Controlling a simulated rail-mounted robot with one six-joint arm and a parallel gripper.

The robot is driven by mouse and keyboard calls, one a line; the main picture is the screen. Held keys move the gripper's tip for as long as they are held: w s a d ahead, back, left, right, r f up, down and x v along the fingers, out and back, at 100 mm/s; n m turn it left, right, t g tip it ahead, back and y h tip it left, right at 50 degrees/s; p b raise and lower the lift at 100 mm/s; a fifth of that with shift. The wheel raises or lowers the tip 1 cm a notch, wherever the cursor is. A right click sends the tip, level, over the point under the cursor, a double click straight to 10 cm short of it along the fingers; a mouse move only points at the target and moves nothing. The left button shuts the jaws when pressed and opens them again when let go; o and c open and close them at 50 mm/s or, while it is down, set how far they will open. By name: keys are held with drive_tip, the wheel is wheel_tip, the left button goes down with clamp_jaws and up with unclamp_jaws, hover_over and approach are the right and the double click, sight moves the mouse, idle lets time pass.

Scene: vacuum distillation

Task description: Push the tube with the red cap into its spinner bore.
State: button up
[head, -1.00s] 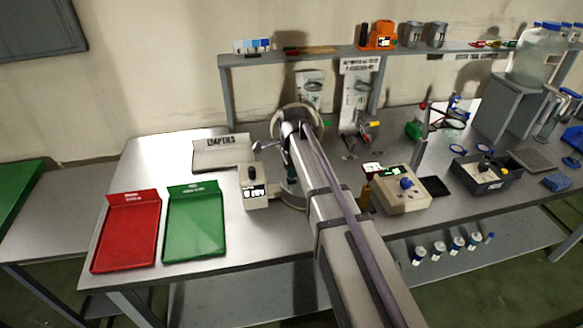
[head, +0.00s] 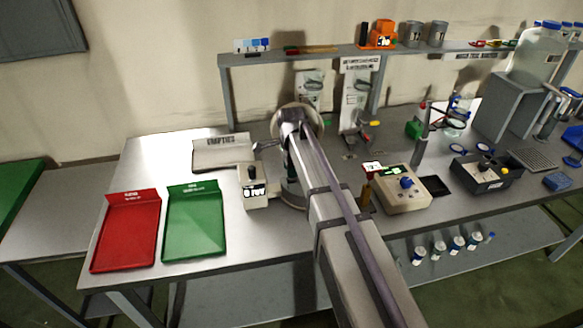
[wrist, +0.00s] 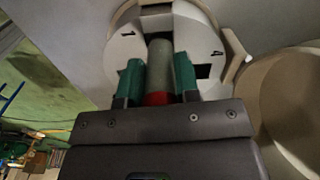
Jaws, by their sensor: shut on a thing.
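The tube (wrist: 160,65) shows in the wrist view as a grey-green cylinder with a red cap (wrist: 158,98) at its near end. My gripper (wrist: 159,80) is shut on the tube, with one green finger on each side of it near the cap. The tube's far end points at the white spinner (wrist: 205,42), a round face with dark rectangular openings and numbers. I cannot tell how deep the tube sits in a bore, because the tube itself covers the spot. In the head view my arm hides the tube and fingers.
A small device with a dark knob (head: 253,188) stands left of my arm. A grey tray (head: 222,156), a green tray (head: 195,225) and a red tray (head: 126,235) lie farther left. A beige control box with a blue knob (head: 402,192) stands to the right.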

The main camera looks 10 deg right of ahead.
drive_tip(key=shift+f+b, duration=1.55)
drive_tip(key=shift+f, duration=0.05)
drive_tip(key=o, duration=1)
drive_tip(key=shift+r, duration=0.1)
wheel_tip(320, 180, up, 11)
drive_tip(key=p, duration=1.1)
